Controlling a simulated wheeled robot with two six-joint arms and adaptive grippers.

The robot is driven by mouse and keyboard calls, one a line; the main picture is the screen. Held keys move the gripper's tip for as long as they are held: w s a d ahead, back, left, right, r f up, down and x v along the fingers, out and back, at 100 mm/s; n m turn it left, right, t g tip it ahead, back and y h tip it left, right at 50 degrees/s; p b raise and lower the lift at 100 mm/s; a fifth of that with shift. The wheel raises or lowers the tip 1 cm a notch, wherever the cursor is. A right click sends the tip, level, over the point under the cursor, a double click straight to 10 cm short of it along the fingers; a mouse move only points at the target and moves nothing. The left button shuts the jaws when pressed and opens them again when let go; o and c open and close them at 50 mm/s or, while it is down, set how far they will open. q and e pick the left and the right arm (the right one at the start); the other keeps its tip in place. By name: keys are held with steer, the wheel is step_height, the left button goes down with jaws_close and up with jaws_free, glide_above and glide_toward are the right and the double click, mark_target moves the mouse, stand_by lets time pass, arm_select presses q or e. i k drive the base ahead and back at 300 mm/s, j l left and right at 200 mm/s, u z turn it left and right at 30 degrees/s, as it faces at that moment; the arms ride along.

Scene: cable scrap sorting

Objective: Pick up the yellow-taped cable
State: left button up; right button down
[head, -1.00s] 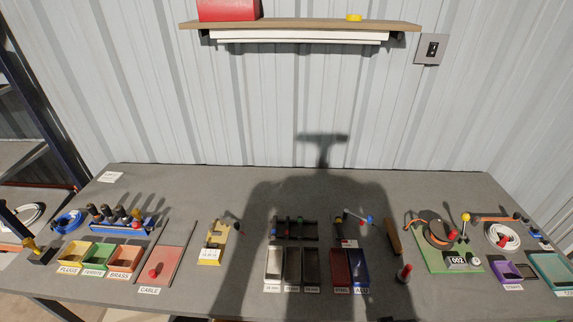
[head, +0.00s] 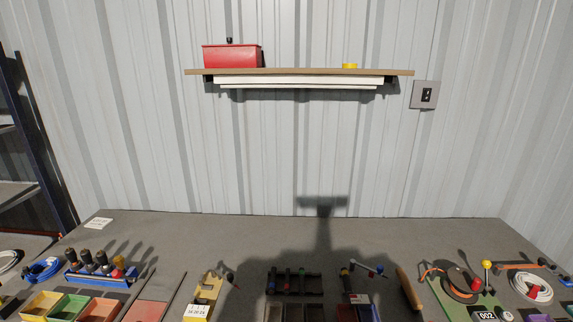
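I cannot make out the yellow-taped cable for certain. A black rack (head: 312,284) in the middle of the bench holds several short dark pieces with coloured bands. Right of it, a small dark piece with a yellowish band (head: 344,273) stands near a red block; it is too small to tell whether it is a cable. A dark cable coil (head: 460,285) with an orange length lies on a green board at the right. Neither of my grippers is in view.
Yellow (head: 40,305), green (head: 68,307) and brown bins stand at the front left, cut off by the picture's lower edge. A blue rack (head: 100,276) holds dark-topped pieces. A wall shelf (head: 300,72) bears a red box (head: 231,56).

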mark_target(345, 274)
steer(key=k+l+u, duration=0.15)
steer(key=l+u, duration=0.15)
steer(key=k+l+u, duration=0.2)
steer(key=l+u, duration=0.15)
steer(key=k+l+u, duration=0.3)
steer(key=l, duration=0.15)
steer(key=i, duration=0.05)
